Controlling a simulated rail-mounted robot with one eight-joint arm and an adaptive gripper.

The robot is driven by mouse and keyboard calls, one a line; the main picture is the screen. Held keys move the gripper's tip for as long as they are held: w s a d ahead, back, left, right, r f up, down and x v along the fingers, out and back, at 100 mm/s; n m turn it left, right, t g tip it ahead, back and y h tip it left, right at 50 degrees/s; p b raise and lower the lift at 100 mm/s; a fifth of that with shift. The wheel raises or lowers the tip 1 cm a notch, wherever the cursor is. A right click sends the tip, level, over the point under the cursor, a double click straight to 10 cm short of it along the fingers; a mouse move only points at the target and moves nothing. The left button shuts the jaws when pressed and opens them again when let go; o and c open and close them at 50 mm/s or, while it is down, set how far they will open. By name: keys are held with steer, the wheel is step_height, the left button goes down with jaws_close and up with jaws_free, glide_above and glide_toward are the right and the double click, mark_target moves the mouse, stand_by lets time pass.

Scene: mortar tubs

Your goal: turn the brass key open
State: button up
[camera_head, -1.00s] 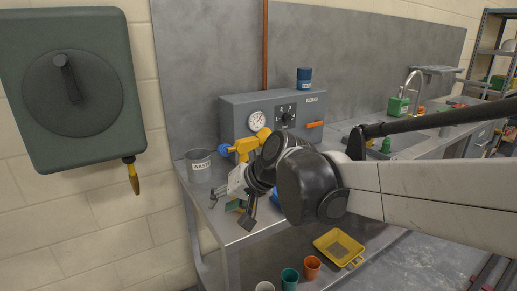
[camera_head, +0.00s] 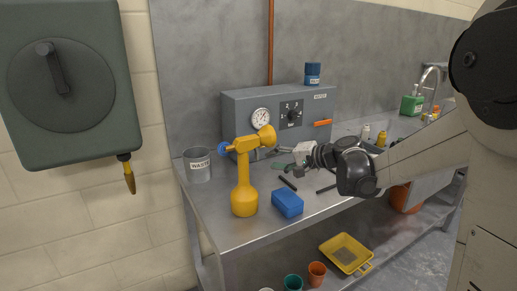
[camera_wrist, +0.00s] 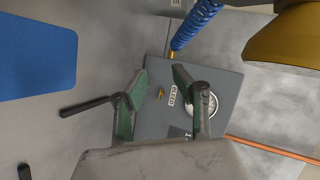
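A small brass key (camera_wrist: 161,93) shows in the wrist view on the face of a grey box, beside a small printed label (camera_wrist: 172,95). The same grey box (camera_head: 240,112) stands at the back of the bench in the head view, where I cannot make out the key. My gripper (camera_wrist: 159,74) is open, with green-padded fingers apart and the key seen between them. Nothing is held. In the head view my gripper (camera_head: 285,160) is low in front of the box, right of the yellow sprayer. Whether a finger touches the key cannot be told.
A blue coiled hose (camera_wrist: 196,25) runs near the fingers. A gauge (camera_head: 261,119), dial (camera_head: 291,113) and orange lever (camera_head: 323,122) are on the box. Dark rods lie on the bench.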

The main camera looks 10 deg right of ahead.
steer(key=w+d+f+m+t, duration=0.1)
steer(key=w+d, duration=0.2)
steer(key=w+d+f+m+t+y, duration=0.1)
steer(key=w+d+f, duration=0.1)
steer(key=w+d, duration=0.1)
steer(key=w+d+f+t+y, duration=0.1)
steer(key=w+d, duration=0.2)
steer(key=shift+d+f+m+t+b, duration=0.3)
steer(key=shift+d+f+m, duration=0.05)
steer(key=shift+d+m, duration=0.05)
steer(key=b+x, duration=0.2)
steer(key=x, duration=1.1)
steer(key=shift+w+a+r, duration=0.15)
steer(key=shift+w+a, duration=0.05)
steer(key=shift+a, duration=0.15)
steer(key=shift+c, duration=0.4)
jaws_close()
